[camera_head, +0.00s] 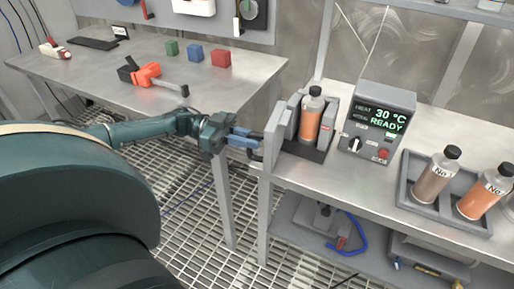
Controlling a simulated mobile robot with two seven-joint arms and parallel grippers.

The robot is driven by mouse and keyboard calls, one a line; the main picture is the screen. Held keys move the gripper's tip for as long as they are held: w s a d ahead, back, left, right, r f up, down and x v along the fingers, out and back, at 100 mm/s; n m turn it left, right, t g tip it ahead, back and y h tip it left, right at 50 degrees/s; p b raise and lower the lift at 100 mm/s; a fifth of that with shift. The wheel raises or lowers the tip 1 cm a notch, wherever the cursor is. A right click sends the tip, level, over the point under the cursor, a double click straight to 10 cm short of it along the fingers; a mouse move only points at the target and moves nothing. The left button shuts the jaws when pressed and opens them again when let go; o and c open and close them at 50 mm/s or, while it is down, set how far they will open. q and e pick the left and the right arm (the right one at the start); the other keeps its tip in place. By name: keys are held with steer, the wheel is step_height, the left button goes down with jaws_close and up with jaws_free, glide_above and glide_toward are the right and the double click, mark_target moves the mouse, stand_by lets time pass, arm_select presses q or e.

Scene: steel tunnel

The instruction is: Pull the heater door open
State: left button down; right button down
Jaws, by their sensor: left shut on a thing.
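The heater (331,112) is a grey holder on the right bench, with an orange bottle (311,118) with a black cap standing in it. Its grey door panel (274,133) stands at the heater's left side, angled away from it, and the bottle shows through the open front. My left gripper (257,141) comes in from the left and is shut on the dark door handle (257,156); the fingers partly hide the handle. My right gripper is out of view.
A control box (378,120) reading 30 °C READY stands right of the heater. A tray (412,205) holds bottles at the right. The left table (105,80) carries colored blocks and an orange tool. Open grating floor (190,230) lies between the benches.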

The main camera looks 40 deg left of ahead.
arm_select(q)
steer(key=shift+w+a+r, duration=0.15)
steer(key=shift+a+r, duration=0.05)
steer(key=shift+a, duration=0.2)
steer(key=shift+w+a+r, duration=0.1)
steer(key=shift+a+r, duration=0.05)
steer(key=shift+a, duration=0.25)
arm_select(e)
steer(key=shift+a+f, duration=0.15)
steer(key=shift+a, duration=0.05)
arm_select(q)
steer(key=c, duration=1.5)
jaws_free()
steer(key=shift+d, duration=0.1)
steer(key=shift+s+f, duration=0.1)
steer(key=b+v, duration=0.3)
steer(key=v, duration=1)
steer(key=shift+b, duration=0.4)
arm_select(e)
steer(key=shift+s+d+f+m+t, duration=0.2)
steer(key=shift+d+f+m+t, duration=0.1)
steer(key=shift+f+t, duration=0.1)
